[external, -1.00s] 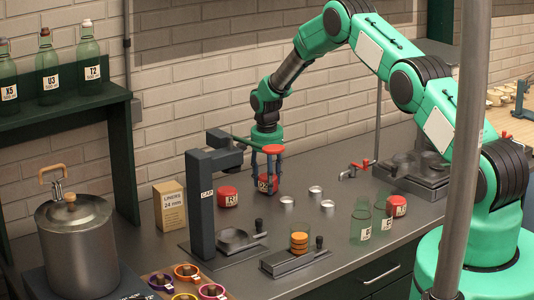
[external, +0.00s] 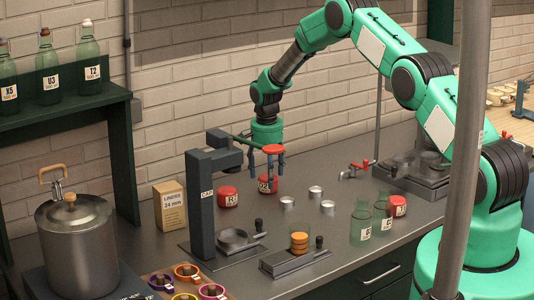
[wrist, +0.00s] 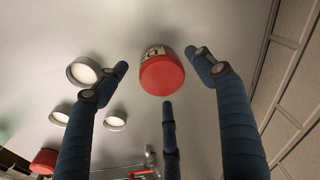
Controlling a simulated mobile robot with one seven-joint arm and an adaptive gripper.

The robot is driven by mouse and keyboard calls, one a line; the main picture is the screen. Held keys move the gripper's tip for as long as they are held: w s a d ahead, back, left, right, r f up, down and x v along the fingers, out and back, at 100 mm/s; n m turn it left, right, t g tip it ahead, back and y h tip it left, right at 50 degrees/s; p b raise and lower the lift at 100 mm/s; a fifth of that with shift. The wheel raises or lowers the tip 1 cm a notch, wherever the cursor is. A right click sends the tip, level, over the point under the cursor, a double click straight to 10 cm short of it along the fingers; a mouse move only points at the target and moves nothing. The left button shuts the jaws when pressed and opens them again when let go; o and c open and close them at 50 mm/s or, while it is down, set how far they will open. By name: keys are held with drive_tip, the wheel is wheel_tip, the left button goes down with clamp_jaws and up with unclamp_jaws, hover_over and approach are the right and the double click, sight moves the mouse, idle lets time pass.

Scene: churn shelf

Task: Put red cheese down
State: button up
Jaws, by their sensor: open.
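The red cheese (external: 267,185), a short red round with a pale label, stands on the grey counter near the back wall. In the wrist view the red cheese (wrist: 163,78) shows between and beyond the fingertips. My gripper (external: 267,167) is directly above it with blue fingers spread apart and holding nothing. In the wrist view the gripper's fingers (wrist: 160,72) are wide, with a visible gap on either side of the red cheese.
A second red round (external: 228,197) stands to the left, and a third (external: 397,205) by the glass bottles (external: 382,218). The dark capper stand (external: 201,208) and its red knob (external: 272,149) are close to my gripper. Several small metal caps (external: 316,192) lie on the right.

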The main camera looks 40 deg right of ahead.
wheel_tip(320, 180, up, 9)
drive_tip(key=shift+s+a+r, duration=0.15)
drive_tip(key=shift+s+a, duration=0.15)
drive_tip(key=shift+a, duration=0.1)
idle(0.6)
drive_tip(key=s+a+r+n, duration=0.1)
drive_tip(key=s+r, duration=0.2)
drive_tip(key=r, duration=0.4)
drive_tip(key=s+a+r+n+t, duration=0.1)
drive_tip(key=s+a+r, duration=0.1)
drive_tip(key=s+r, duration=0.35)
drive_tip(key=s+a+r+n, duration=0.1)
drive_tip(key=r, duration=0.8)
drive_tip(key=s+a+r+n+t, duration=0.1)
drive_tip(key=s+a+r+n, duration=0.25)
drive_tip(key=s+r, duration=1.15)
drive_tip(key=s+a+r+n+t, duration=0.1)
drive_tip(key=s+a+r, duration=0.15)
drive_tip(key=s, duration=0.75)
drive_tip(key=s+a+r+n+t, duration=0.1)
drive_tip(key=s+r+n, duration=0.15)
drive_tip(key=s, duration=0.85)
drive_tip(key=s+a+f+n+y, duration=0.1)
drive_tip(key=s+f, duration=0.2)
drive_tip(key=s, duration=1.2)
drive_tip(key=shift+s+a+n+t, duration=0.2)
drive_tip(key=shift+s+n+t, duration=0.15)
drive_tip(key=shift+n+t, duration=0.05)
